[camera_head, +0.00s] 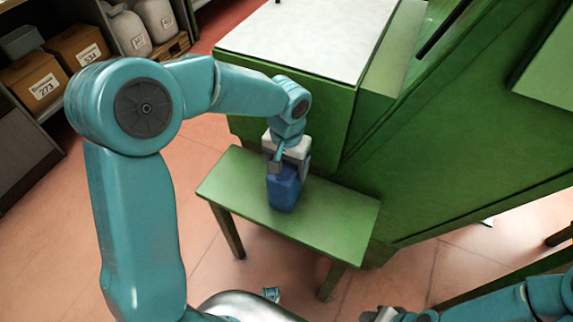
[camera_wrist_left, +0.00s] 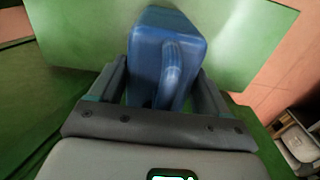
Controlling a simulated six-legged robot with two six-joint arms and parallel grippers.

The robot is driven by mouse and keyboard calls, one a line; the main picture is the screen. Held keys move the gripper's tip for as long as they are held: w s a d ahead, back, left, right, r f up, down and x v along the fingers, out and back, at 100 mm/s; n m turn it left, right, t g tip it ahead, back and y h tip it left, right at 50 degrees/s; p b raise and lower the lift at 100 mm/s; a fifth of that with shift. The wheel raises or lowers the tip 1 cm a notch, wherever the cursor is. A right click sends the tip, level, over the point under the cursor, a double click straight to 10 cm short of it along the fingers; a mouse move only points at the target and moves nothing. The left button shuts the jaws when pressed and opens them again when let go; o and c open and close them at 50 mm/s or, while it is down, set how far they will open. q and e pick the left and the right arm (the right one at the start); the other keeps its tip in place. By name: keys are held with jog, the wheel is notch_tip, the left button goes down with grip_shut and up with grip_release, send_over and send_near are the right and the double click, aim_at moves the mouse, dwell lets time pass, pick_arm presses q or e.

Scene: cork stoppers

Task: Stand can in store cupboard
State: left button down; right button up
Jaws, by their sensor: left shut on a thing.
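A blue can (camera_head: 285,190) with a moulded handle is upright over a small green bench (camera_head: 335,215); I cannot tell whether its base touches the top. My left gripper (camera_head: 286,168) is shut on the can from above. In the left wrist view the can (camera_wrist_left: 160,50) sits between the two fingers (camera_wrist_left: 160,88), with the green bench top (camera_wrist_left: 235,45) behind it. My right gripper (camera_head: 385,315) is only partly in view at the bottom edge, and its fingers do not show clearly. A large green cupboard-like body (camera_head: 440,150) stands right of the bench; no open compartment is clear.
A green unit with a pale top (camera_head: 310,35) stands behind the bench. Shelving at the upper left holds cardboard boxes (camera_head: 78,45) and white sacks (camera_head: 155,18). The tiled floor (camera_head: 215,265) is clear left of the bench.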

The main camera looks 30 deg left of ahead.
pick_arm(q)
grip_release()
jog(key=shift+r, duration=0.5)
notch_tip(320, 180, up, 10)
jog(key=p, duration=0.2)
jog(key=shift+r+p, duration=0.1)
jog(key=shift+p, duration=0.25)
jog(key=shift+r, duration=0.5)
jog(key=shift+s+f, duration=0.1)
